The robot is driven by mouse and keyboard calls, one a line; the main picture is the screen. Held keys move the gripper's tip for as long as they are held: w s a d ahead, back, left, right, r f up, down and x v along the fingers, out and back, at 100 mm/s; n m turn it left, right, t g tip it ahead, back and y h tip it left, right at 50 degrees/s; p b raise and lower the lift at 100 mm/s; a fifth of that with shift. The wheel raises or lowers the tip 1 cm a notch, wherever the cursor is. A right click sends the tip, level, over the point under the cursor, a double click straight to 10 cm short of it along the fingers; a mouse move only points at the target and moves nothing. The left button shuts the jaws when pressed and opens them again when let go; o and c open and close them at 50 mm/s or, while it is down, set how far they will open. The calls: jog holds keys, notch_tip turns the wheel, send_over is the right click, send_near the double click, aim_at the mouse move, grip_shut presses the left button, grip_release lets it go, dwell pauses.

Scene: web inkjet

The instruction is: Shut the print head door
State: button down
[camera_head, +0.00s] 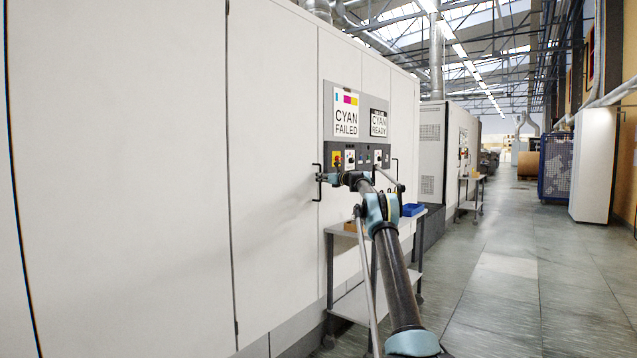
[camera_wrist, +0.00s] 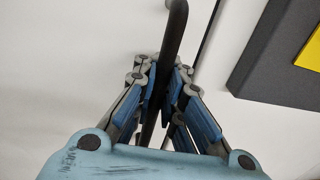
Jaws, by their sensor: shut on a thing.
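The print head door (camera_head: 272,150) is a tall white panel in the long machine wall in the head view. It looks nearly in line with the panels beside it; I cannot tell whether a small gap remains. Its black bar handle (camera_head: 319,186) is at the right edge. My gripper (camera_head: 328,178) is at that handle. In the wrist view the handle (camera_wrist: 177,28) runs down between the fingers of my gripper (camera_wrist: 163,82), which is shut on it. A dark seam shows right of the handle. The fingers hide part of the bar.
Right of the door, a dark control panel (camera_head: 364,156) has buttons, below "CYAN FAILED" (camera_head: 346,121) and "CYAN READY" (camera_head: 378,123) signs. A grey trolley (camera_head: 349,232) with a blue tray (camera_head: 413,209) stands beneath, close to my arm. The aisle floor (camera_head: 515,270) at right is clear.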

jog(key=c, duration=1.7)
grip_release()
jog(key=shift+w, duration=0.15)
jog(key=shift+o, duration=0.2)
jog(key=v, duration=1.2)
